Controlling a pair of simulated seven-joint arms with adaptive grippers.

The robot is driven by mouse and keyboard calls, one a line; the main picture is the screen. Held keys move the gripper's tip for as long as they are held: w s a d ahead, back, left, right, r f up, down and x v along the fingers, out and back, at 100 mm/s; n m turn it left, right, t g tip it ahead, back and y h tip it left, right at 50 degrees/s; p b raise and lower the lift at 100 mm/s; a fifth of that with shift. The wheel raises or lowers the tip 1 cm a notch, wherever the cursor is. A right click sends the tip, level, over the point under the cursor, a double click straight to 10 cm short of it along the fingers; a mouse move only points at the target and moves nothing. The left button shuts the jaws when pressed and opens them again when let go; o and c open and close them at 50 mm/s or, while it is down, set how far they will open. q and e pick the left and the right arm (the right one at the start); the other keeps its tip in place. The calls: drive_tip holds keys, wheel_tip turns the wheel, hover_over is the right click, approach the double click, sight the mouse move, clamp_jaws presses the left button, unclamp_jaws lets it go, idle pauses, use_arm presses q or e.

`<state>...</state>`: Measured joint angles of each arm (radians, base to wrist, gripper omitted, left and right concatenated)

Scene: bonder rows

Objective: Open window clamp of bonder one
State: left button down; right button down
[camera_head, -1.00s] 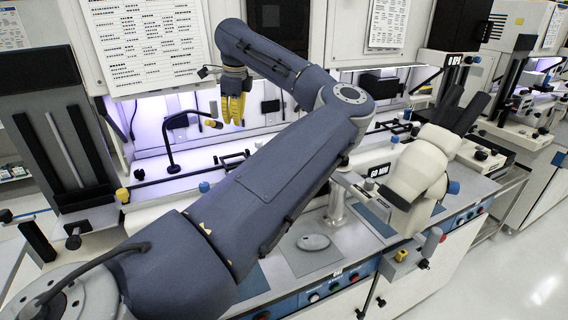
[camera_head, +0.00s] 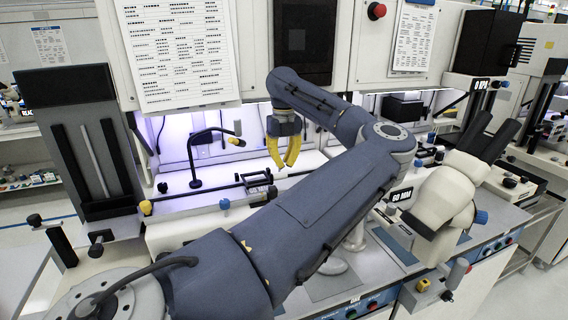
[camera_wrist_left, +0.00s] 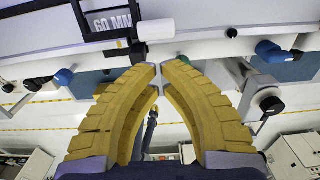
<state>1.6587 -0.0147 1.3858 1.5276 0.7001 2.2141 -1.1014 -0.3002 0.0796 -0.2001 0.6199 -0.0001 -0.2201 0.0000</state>
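My left gripper (camera_head: 283,164) has yellow ribbed fingers that point down above the back of the front bonder's bench. In the left wrist view its fingertips (camera_wrist_left: 160,69) come together with nothing visible between them. A plate marked ONE (camera_head: 352,299) is on the front panel of this bonder. A black frame (camera_head: 258,180) stands on the bench below and left of the gripper. In the wrist view a black frame (camera_wrist_left: 104,22) with a 60 MM label is beyond the left finger. I cannot tell for sure which part is the window clamp. My right gripper is not in view.
A cream microscope head (camera_head: 447,205) stands to the right of my arm. A thin black lamp arm (camera_head: 193,165) rises behind the bench. A tall dark panel (camera_head: 80,140) stands at the left. My left arm hides much of the bench middle. Open floor lies at the right.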

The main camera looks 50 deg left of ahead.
use_arm(q)
drive_tip(key=shift+f, duration=3.8)
drive_tip(key=shift+r, duration=0.1)
drive_tip(key=shift+r, duration=0.45)
drive_tip(key=shift+a+r, duration=0.1)
drive_tip(key=shift+r, duration=0.1)
drive_tip(key=shift+w+a+r, duration=0.1)
drive_tip(key=shift+a+r, duration=0.15)
drive_tip(key=shift+r, duration=0.35)
drive_tip(key=shift+w+a+r, duration=0.1)
drive_tip(key=shift+a+r, duration=0.1)
drive_tip(key=shift+r, duration=0.35)
drive_tip(key=a+r, duration=0.1)
drive_tip(key=w+a+r, duration=0.1)
drive_tip(key=r, duration=0.1)
drive_tip(key=shift+a+r, duration=0.25)
drive_tip(key=shift+r, duration=0.05)
drive_tip(key=shift+w+a+r, duration=0.3)
drive_tip(key=shift+a+r, duration=0.45)
drive_tip(key=shift+a, duration=0.15)
drive_tip(key=shift+r, duration=0.2)
